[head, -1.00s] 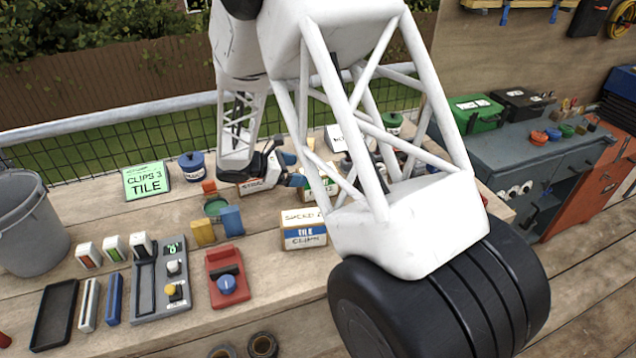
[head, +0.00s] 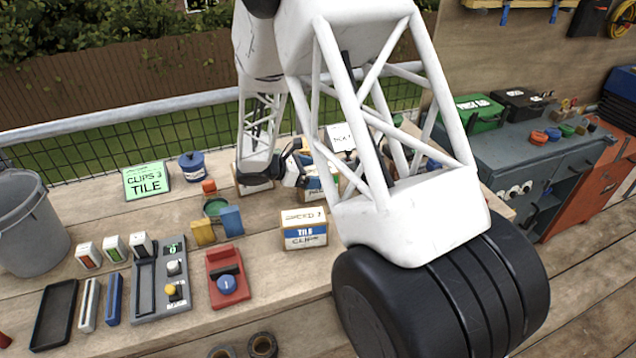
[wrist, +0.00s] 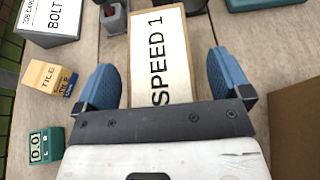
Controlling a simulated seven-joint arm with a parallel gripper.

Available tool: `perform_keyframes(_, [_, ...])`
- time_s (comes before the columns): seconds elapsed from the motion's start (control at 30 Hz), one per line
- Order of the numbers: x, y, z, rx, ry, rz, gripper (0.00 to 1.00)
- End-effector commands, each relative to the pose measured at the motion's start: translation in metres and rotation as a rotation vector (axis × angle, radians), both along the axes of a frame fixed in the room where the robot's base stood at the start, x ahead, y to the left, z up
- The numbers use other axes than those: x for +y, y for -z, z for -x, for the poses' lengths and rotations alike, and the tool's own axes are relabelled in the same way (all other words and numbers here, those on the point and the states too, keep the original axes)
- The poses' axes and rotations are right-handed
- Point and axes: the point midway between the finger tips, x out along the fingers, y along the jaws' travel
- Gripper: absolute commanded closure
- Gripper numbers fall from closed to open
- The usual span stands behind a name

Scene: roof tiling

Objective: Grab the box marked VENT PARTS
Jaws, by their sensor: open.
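No label reading VENT PARTS can be made out in either view. My gripper (wrist: 165,80) is open, with its blue fingers on either side of a box marked SPEED 1 (wrist: 160,50) in the wrist view. I cannot tell how far above the box the fingers are. In the head view my gripper (head: 300,168) is over the back middle of the bench, partly hiding a small labelled box (head: 316,190). A white-topped box marked TILE CLIPS (head: 304,232) stands in front of it. A plain brown carton (wrist: 295,120) is at the right of the wrist view, its label unseen.
Blue and yellow blocks (head: 231,221), a red tool (head: 226,280) and a grey bucket (head: 30,225) are left on the bench. My arm hides the bench's right part.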

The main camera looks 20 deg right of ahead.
Motion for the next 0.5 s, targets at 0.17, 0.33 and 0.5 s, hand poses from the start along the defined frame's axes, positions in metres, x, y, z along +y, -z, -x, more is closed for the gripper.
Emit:
perform_keyframes(0.17, [0.0001, 0.0, -0.0001, 0.0, 0.0, 0.0, 0.04])
perform_keyframes(0.33, [0.0001, 0.0, -0.0001, 0.0, 0.0, 0.0, 0.06])
perform_keyframes(0.5, [0.0001, 0.0, -0.0001, 0.0, 0.0, 0.0, 0.32])
